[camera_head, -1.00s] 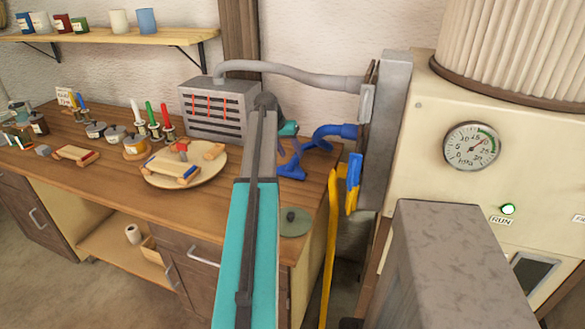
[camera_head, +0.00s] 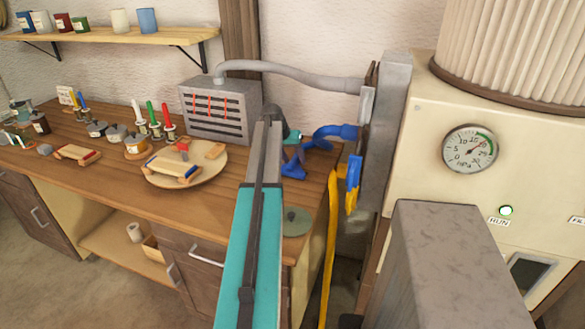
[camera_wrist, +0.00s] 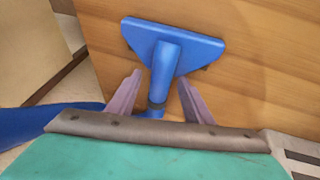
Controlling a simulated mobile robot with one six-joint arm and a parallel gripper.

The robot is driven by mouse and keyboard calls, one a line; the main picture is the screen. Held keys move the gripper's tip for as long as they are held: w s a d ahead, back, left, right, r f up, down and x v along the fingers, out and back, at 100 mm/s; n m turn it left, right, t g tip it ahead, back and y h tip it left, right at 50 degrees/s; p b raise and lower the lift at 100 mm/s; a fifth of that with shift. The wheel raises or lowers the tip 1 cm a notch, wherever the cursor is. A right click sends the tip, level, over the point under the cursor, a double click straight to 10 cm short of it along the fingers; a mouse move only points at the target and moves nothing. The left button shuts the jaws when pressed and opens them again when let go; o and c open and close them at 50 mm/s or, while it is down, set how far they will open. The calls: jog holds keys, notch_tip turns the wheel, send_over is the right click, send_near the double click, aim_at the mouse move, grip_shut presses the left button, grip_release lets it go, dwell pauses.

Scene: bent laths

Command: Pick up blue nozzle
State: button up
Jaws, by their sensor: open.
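The blue nozzle (camera_wrist: 172,55) lies on the wooden bench in the wrist view, its wide flared head pointing away and its neck running back toward me. My gripper (camera_wrist: 160,92) is open, with one finger on each side of the nozzle's neck. A dark ring shows on the neck near the finger bases. In the head view the blue nozzle (camera_head: 294,168) shows at the right end of the bench, partly hidden by my arm. I cannot tell from these views whether the fingers touch it.
The wooden bench (camera_head: 110,190) has a round board (camera_head: 215,172) with toy parts to the left. A grey vented box (camera_head: 222,112) stands at the back. A blue hose (camera_head: 338,131) and a grey post (camera_head: 384,150) are close on the right.

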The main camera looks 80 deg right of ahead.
aim_at(297, 157)
grip_shut()
jog(key=shift+r, duration=0.1)
jog(key=shift+r+b, duration=0.55)
jog(key=shift+r, duration=0.85)
jog(key=shift+a+r, duration=0.15)
jog(key=shift+r, duration=0.1)
jog(key=a+b, duration=0.1)
jog(key=a, duration=0.4)
jog(key=a+r+b, duration=0.1)
jog(key=a, duration=0.4)
jog(key=a+b, duration=0.1)
jog(key=a, duration=0.4)
jog(key=shift+s+a+r, duration=0.15)
jog(key=shift+a+r, duration=0.1)
jog(key=shift+a, duration=0.1)
